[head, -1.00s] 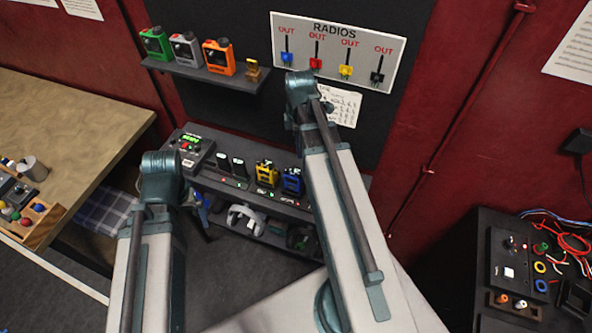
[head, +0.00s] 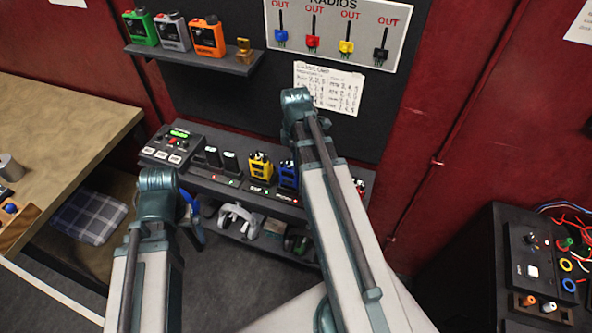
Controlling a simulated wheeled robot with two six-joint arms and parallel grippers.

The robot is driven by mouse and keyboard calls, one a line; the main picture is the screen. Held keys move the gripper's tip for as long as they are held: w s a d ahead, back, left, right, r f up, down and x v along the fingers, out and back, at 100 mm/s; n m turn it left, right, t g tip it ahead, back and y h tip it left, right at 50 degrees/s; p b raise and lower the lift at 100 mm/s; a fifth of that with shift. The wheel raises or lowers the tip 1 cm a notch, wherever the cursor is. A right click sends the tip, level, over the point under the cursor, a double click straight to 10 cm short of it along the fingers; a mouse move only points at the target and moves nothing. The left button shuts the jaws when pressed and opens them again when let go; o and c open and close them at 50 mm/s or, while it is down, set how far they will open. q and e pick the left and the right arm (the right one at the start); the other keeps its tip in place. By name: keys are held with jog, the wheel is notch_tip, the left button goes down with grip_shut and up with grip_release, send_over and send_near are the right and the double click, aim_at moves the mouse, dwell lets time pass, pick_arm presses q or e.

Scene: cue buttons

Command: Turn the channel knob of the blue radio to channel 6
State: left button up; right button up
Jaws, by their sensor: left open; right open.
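The blue radio (head: 288,176) stands upright in the charging row on the dark shelf (head: 222,182), next to a yellow radio (head: 261,167). My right forearm passes close beside it in the picture and covers part of the space to its right. Its channel knob is too small to read. My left arm (head: 157,182) and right arm (head: 297,103) rise from the bottom edge. Their grippers do not show clearly; they seem hidden behind the arm links.
A RADIOS board (head: 335,20) with coloured OUT tags hangs above a written sheet (head: 328,88). An upper shelf (head: 190,57) holds green, grey and orange devices. A control box (head: 172,147) stands left of the radios. Headphones (head: 237,214) lie below. A wooden table (head: 60,120) is at left.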

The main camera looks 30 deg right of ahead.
jog(key=shift+f, duration=0.65)
jog(key=shift+r, duration=0.1)
grip_shut()
